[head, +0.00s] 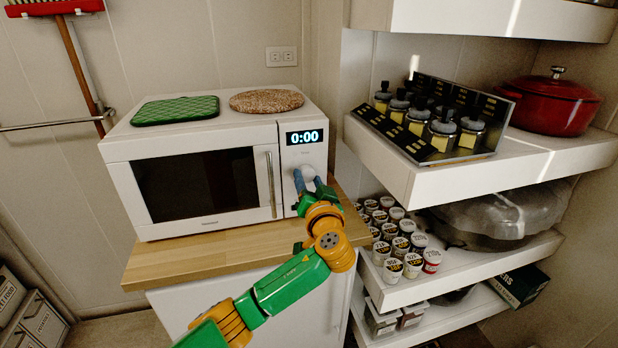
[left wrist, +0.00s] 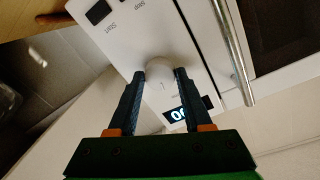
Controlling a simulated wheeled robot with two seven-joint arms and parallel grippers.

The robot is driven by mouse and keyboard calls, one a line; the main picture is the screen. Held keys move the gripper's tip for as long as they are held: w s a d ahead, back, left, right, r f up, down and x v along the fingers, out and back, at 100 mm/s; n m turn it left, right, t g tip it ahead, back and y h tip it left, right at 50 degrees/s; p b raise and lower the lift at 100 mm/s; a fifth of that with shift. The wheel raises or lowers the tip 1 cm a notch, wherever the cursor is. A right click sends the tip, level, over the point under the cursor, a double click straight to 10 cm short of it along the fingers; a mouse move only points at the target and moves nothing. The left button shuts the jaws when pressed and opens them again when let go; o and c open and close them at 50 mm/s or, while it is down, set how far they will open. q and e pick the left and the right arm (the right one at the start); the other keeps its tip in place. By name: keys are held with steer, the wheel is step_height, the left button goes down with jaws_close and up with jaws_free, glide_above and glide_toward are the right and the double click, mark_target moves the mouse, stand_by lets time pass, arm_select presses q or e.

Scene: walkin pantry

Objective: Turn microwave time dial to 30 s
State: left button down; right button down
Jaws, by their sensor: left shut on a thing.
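A white microwave (head: 220,150) stands on a wooden-topped cabinet, its door closed. Its display (head: 304,137) reads 0:00. My left gripper (head: 307,182) is at the control panel below the display. In the left wrist view the two dark fingers of the left gripper (left wrist: 160,82) are on either side of the round white time dial (left wrist: 161,76) and shut on it. The display (left wrist: 182,112) shows in part and upside down there. Start and stop buttons (left wrist: 99,12) lie beyond the dial. In the head view the dial is mostly hidden by the gripper. My right gripper is not in view.
A green mat (head: 176,110) and a round brown mat (head: 267,101) lie on the microwave. The door handle (head: 271,184) is close beside the gripper. Shelves (head: 480,175) with a spice rack (head: 440,125), a red pot (head: 553,103) and several small cups (head: 393,270) stand to the right.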

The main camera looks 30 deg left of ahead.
arm_select(q)
steer(key=shift+m+p, duration=0.65)
steer(key=shift+m, duration=0.55)
steer(key=shift+c, duration=1.6)
jaws_free()
steer(key=b+v, duration=0.1)
steer(key=v, duration=0.6)
steer(key=shift+b, duration=0.3)
